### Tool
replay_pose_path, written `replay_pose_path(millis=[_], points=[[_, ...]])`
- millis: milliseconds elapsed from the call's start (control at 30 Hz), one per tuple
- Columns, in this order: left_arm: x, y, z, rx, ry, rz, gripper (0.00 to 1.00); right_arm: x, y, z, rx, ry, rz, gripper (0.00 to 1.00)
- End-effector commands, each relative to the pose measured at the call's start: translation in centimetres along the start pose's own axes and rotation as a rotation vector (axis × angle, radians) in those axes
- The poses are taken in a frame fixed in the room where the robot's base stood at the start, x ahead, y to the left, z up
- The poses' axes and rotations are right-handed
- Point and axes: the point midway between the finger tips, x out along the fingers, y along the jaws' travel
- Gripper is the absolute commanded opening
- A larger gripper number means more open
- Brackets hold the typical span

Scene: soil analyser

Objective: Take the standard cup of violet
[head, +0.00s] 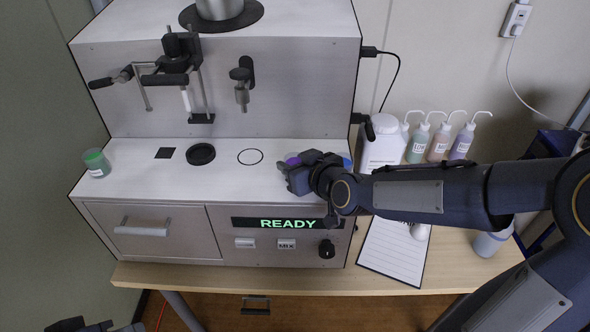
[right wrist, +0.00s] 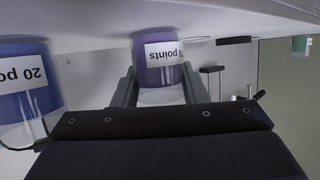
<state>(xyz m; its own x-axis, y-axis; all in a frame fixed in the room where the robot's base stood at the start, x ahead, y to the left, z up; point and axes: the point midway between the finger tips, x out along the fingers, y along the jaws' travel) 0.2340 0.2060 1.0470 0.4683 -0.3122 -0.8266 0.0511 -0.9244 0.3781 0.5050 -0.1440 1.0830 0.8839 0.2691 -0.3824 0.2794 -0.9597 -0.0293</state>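The violet cup (right wrist: 159,76) stands between the two fingers of my right gripper (right wrist: 158,90) in the right wrist view. It has a white label ending in "0 points", partly turned away. A finger lies along each side of it with no clear gap; whether they press on it I cannot tell. In the head view only a bit of violet (head: 292,160) shows beside my right gripper (head: 290,172), low over the analyser's deck. A dark part at the bottom left edge of the head view looks like my left gripper (head: 82,325), mostly cut off.
A blue cup labelled "20 po" (right wrist: 30,90) stands close beside the violet one, mostly hidden in the head view. The analyser (head: 140,183) reads READY. A green-topped cup (head: 96,163) stands at its left. A white container (head: 380,148) and wash bottles (head: 440,142) stand right.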

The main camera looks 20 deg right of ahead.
Motion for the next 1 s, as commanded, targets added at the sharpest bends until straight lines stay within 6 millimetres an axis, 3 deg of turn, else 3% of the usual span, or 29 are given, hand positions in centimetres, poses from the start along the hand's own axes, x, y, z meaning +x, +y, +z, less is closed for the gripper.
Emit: replay_pose_path(millis=[33,133,633,1000], points=[[0.0,0.0,0.0,0.000,0.000,0.000,0.36,0.0,0.0,0.0,0.000,0.000,0.000,0.28],[0.0,0.0,0.0,0.000,0.000,0.000,0.36,0.0,0.0,0.0,0.000,0.000,0.000,0.15],[-0.2,0.1,-0.1,0.000,0.000,0.000,0.36,-0.2,0.0,-0.6,0.000,0.001,0.001,0.15],[-1.2,0.6,-0.6,0.000,0.000,0.000,0.36,-1.3,-0.1,-3.1,-0.001,0.003,0.000,0.15]])
